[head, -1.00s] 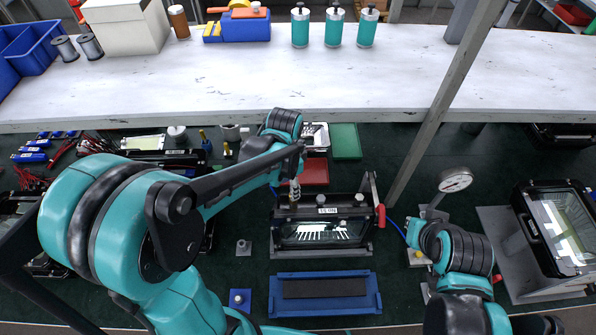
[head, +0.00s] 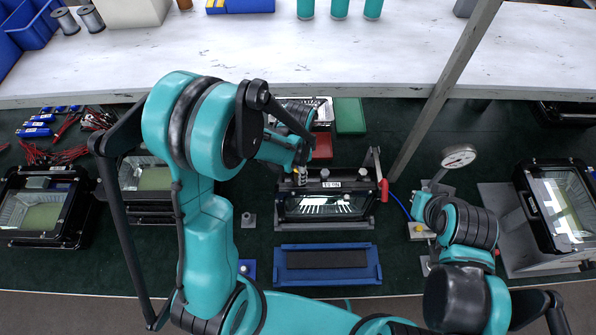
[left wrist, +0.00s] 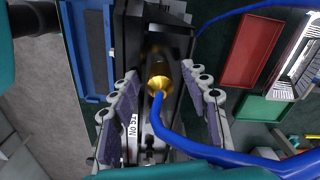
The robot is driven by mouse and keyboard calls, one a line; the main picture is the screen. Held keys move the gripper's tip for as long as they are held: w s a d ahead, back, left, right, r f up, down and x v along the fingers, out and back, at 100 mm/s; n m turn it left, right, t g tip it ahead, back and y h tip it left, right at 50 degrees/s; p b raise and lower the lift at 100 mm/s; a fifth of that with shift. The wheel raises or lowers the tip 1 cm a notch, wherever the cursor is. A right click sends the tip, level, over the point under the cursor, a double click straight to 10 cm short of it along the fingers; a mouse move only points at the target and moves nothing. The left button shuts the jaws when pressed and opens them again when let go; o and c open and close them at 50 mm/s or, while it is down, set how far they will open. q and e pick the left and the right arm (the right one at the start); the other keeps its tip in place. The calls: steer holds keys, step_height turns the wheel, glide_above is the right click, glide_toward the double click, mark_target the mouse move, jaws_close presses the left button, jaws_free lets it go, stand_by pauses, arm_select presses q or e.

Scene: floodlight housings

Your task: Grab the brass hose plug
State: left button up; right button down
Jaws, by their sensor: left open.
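The brass hose plug (left wrist: 158,82) shows in the left wrist view, with a blue hose (left wrist: 165,130) running from its near end. It lies between the two grey padded fingers of my open left gripper (left wrist: 160,76), with visible gaps on both sides. In the head view my left gripper (head: 299,172) is over the left back corner of the middle floodlight housing (head: 325,205), and my arm covers much of the spot. The right arm reaches in at the right of the head view; its fingers are hidden.
A pressure gauge (head: 458,156) stands right of the housing. A blue tray (head: 374,267) lies in front; red (head: 322,146) and green (head: 350,115) trays lie behind. A slanted grey post (head: 440,95) rises behind right. Another housing (head: 555,205) stands far right.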

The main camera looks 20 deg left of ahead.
arm_select(q)
jaws_close()
steer(key=shift+r, duration=0.1)
